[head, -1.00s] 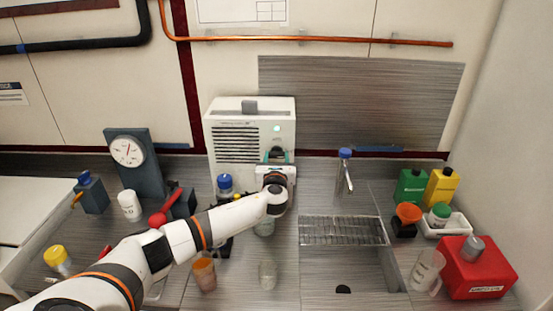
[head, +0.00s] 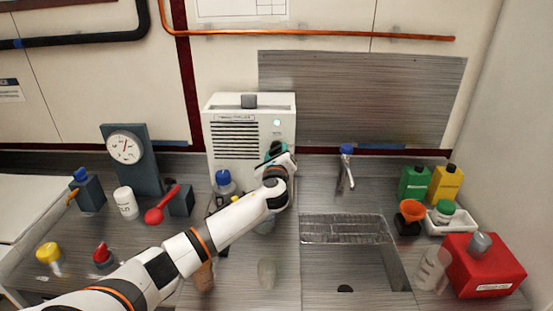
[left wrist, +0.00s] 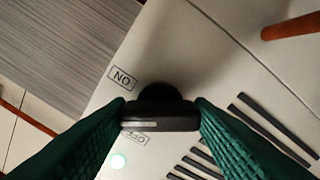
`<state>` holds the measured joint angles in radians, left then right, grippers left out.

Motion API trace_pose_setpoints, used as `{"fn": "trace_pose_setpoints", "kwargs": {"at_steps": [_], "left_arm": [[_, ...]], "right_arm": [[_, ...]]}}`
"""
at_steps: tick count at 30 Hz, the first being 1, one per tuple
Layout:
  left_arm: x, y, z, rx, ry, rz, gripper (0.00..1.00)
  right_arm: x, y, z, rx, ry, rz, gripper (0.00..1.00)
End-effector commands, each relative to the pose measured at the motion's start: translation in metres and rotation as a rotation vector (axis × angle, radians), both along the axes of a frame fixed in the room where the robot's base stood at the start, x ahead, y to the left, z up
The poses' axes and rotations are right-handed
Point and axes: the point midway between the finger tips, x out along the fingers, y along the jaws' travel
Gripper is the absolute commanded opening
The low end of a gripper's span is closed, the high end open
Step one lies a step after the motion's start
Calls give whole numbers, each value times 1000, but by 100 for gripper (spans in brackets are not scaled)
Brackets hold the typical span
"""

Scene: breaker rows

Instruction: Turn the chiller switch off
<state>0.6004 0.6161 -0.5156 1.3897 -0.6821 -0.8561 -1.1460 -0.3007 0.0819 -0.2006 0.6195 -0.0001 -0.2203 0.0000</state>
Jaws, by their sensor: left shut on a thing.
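The chiller (head: 235,165) is a white box with dark vent slots and a lit pale green lamp, standing against the back wall. Its switch is a black knob (left wrist: 160,108) with a light mark on its bar, seen in the left wrist view. An ON label (left wrist: 122,77) and a partly hidden OFF label (left wrist: 135,138) lie beside it. Which label the mark points to, I cannot tell. My right gripper is not in view.
A blue-capped bottle (head: 224,185) stands close left of my forearm. A sink (head: 375,268) with a rack and a tap (head: 346,165) lies to the right. A red can (head: 485,265) is at the far right.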

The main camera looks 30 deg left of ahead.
Motion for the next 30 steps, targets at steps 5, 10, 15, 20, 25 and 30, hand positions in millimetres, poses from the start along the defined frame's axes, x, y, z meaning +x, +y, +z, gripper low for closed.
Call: {"fn": "trace_pose_setpoints", "kwargs": {"at_steps": [5, 10, 15, 20, 25, 30], "left_arm": [[0, -1, -4, -147, -88, -1, 24], [0, -1, -4, -283, -172, -1, 24], [0, -1, -4, -422, -257, 0, 24], [0, -1, -3, -545, -332, 0, 24], [0, 0, -3, -659, -402, 0, 24], [0, 0, -2, -747, -456, 1, 24]], "right_arm": [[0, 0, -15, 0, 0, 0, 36], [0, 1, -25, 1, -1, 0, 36], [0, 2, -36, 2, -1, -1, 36], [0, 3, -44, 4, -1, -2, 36], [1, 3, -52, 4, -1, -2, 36], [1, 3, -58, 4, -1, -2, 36]]}}
